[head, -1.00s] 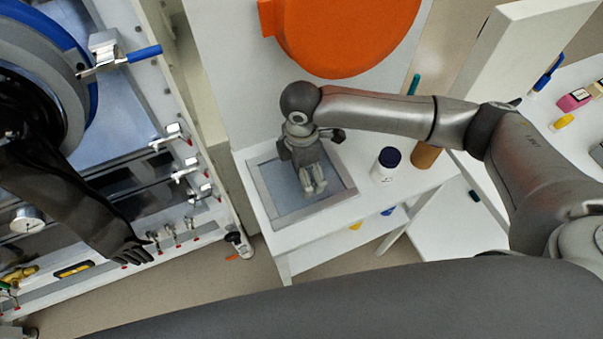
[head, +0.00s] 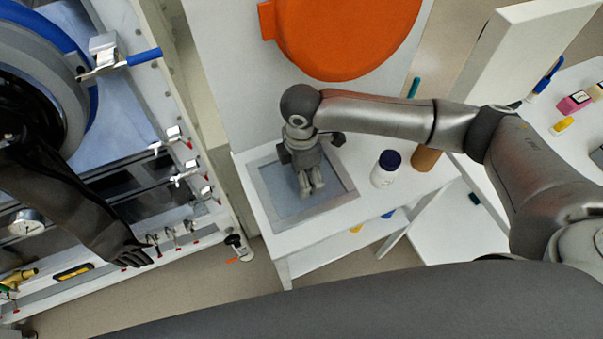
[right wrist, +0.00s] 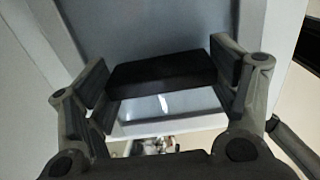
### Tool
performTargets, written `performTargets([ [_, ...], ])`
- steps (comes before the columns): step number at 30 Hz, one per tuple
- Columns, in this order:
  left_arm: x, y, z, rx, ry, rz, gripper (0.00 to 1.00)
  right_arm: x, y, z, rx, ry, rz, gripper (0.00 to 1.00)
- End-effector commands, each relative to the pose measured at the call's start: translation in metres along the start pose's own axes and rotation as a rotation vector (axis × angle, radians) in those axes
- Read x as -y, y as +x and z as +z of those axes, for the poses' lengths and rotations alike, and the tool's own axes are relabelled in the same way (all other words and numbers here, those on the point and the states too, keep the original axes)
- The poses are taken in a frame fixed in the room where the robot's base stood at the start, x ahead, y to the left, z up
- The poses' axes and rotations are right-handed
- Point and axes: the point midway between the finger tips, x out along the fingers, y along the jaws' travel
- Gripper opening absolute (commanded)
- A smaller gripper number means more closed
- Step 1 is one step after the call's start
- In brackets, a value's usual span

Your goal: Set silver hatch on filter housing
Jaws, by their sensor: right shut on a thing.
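My right gripper (head: 311,192) is over a grey rectangular panel with a lighter frame (head: 273,221) on the white stand, in the head view. In the right wrist view its two fingers (right wrist: 165,80) are shut on a black bar, which looks like the handle (right wrist: 160,70) of the silver hatch. Grey surface and a pale frame strip show behind the bar, and a bright, mirror-like strip (right wrist: 165,104) shows below it. I cannot tell the hatch plate from the filter housing, or whether they touch; the gripper covers part of the panel. My left gripper is out of view.
A white bottle with a dark cap (head: 385,168) and a brown cylinder (head: 425,157) stand right of the panel. A big orange round cover (head: 345,35) is behind. The glovebox with its black glove (head: 75,205) and metal clamps is at the left.

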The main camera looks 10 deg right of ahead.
Motion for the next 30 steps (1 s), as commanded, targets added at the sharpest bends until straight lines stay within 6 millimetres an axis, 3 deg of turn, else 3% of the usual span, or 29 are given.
performTargets([
  [9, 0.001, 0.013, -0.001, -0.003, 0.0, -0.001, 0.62, -0.002, -0.029, 0.0, -0.002, 0.0, 0.007, 0.37],
  [18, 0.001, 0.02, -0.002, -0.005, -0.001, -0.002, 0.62, 0.03, -0.093, -0.044, -0.005, -0.008, 0.009, 0.37],
  [24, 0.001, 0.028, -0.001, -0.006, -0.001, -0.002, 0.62, 0.06, -0.112, -0.081, -0.004, -0.007, 0.006, 0.37],
  [30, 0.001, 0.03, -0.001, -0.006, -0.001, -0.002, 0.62, 0.077, -0.125, -0.103, -0.002, -0.003, 0.003, 0.37],
])
